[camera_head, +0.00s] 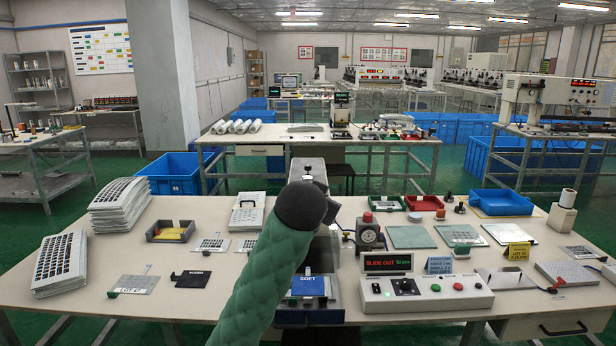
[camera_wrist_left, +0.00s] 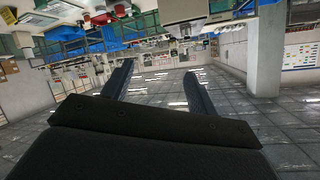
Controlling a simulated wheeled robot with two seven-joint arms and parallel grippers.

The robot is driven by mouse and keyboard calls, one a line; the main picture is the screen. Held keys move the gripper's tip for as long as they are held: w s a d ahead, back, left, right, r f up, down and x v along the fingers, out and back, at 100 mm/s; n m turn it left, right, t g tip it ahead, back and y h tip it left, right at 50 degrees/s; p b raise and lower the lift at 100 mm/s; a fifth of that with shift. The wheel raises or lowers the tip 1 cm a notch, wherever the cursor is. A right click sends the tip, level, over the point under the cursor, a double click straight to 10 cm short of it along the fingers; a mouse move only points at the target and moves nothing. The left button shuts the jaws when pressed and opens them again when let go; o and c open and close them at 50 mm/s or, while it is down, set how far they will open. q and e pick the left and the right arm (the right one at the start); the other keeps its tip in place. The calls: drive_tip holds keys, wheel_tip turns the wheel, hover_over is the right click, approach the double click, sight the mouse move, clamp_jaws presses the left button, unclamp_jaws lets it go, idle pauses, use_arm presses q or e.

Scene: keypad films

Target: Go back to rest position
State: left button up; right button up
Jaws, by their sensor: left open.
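My left gripper (camera_wrist_left: 158,67) shows in the left wrist view with its two dark fingers apart and nothing between them. That view is upside down and looks across the room. In the head view a green padded arm of mine with a dark rounded joint rises over the table middle; no gripper fingers can be made out there. My right gripper is in neither view. The work table (camera_head: 205,310) lies below. A machine with a blue plate marked SOFT (camera_head: 310,286) stands partly hidden behind the arm.
Stacked keypad films (camera_head: 120,205) and a leaning keypad sheet stack (camera_head: 60,262) are at left. A control box (camera_head: 425,293) with a SLIDE OUT display (camera_head: 388,263) stands right of the arm. A blue tray (camera_head: 500,203) is at back right. The air above the table's left side is clear.

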use_arm(q)
drive_tip(key=s+a+f+n+g, duration=0.15)
drive_tip(key=s+a+f, duration=0.35)
drive_tip(key=s+f, duration=0.55)
drive_tip(key=s+a+f+n+g, duration=0.1)
drive_tip(key=s+a+f+g, duration=0.35)
drive_tip(key=f, duration=0.85)
drive_tip(key=s+a+f+n+g, duration=0.1)
drive_tip(key=s+a+f, duration=0.5)
drive_tip(key=s+f, duration=0.55)
drive_tip(key=s+f+g, duration=0.2)
drive_tip(key=s+f, duration=0.5)
drive_tip(key=s, duration=0.3)
drive_tip(key=s+f+g+p, duration=0.1)
drive_tip(key=s+f+g, duration=0.1)
drive_tip(key=s+f, duration=0.5)
drive_tip(key=s+n, duration=0.1)
drive_tip(key=s, duration=0.2)
drive_tip(key=shift+a+f+y, duration=0.3)
drive_tip(key=shift+f+y, duration=0.05)
drive_tip(key=shift+y, duration=0.05)
drive_tip(key=shift+s, duration=0.15)
